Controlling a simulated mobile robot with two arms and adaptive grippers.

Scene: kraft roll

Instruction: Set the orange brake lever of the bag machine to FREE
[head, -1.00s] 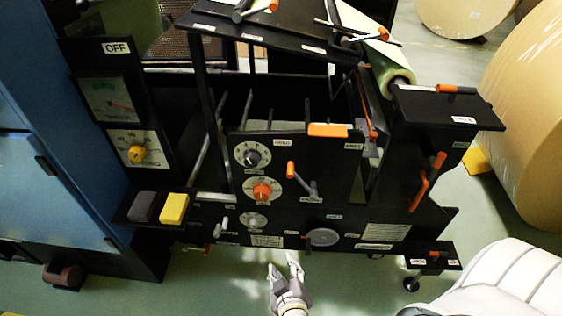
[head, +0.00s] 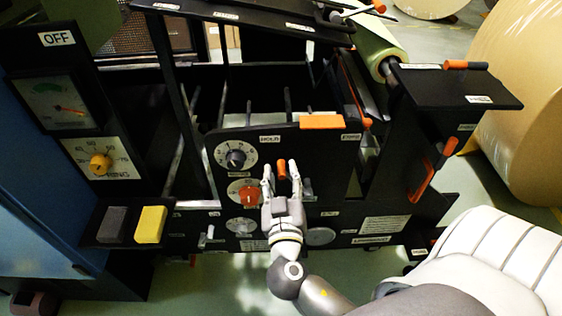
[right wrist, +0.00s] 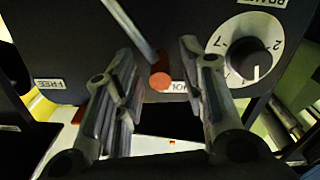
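The orange brake lever (head: 282,171) is on the black front panel of the bag machine, right of the dials. In the right wrist view its thin rod ends in an orange-red tip (right wrist: 160,79) beside the HOLD label (right wrist: 177,88). The FREE label (right wrist: 48,84) is further left in that view; in the head view it is at the panel's upper right (head: 350,137). My right gripper (head: 280,165) is open, its fingers on either side of the lever's tip, with gaps visible in the right wrist view (right wrist: 157,55). My left gripper is not in view.
An orange block (head: 321,121) is on the panel's top edge. Another orange-handled lever (head: 434,170) is at the right. Grey and yellow buttons (head: 150,224) are at the left.

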